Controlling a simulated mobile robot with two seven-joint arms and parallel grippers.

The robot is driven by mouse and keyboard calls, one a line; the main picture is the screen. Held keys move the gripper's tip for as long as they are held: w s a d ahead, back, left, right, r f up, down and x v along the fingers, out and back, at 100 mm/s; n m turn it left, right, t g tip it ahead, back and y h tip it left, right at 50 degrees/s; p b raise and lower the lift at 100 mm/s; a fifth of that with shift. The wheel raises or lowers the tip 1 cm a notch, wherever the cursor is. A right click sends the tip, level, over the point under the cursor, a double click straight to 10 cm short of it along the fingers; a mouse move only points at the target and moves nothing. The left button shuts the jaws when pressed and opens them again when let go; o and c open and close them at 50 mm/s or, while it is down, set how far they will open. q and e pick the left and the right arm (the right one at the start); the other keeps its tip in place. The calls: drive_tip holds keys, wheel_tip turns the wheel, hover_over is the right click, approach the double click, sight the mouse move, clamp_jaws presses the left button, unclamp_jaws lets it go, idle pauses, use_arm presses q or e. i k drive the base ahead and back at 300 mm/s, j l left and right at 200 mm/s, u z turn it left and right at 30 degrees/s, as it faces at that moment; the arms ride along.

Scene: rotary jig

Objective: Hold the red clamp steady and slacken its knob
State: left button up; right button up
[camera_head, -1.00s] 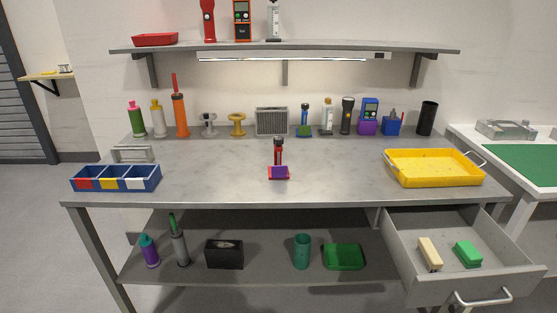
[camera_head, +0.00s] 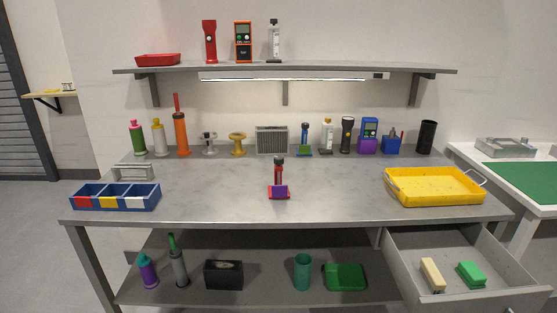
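The red clamp (camera_head: 279,174) stands upright near the middle of the grey workbench (camera_head: 220,190). It has a red base and post with a dark top, and a purple block (camera_head: 280,191) sits at its front. Its knob cannot be made out clearly at this size; the dark part at the top (camera_head: 279,160) may be it. Neither of my grippers shows in the head view, and nothing touches the clamp.
A blue three-part bin (camera_head: 115,203) is at the left and a yellow tray (camera_head: 434,200) at the right. Bottles, spools and tools line the back edge. An open drawer (camera_head: 450,245) juts out at lower right. The bench around the clamp is clear.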

sight(278, 160)
drive_tip(key=j+z, duration=0.15)
drive_tip(key=z, duration=0.2)
drive_tip(key=i+j+z, duration=0.1)
drive_tip(key=z, duration=0.3)
drive_tip(key=j+z, duration=0.35)
drive_tip(key=j, duration=0.5)
drive_tip(key=i+j+z, duration=0.1)
drive_tip(key=j, duration=0.7)
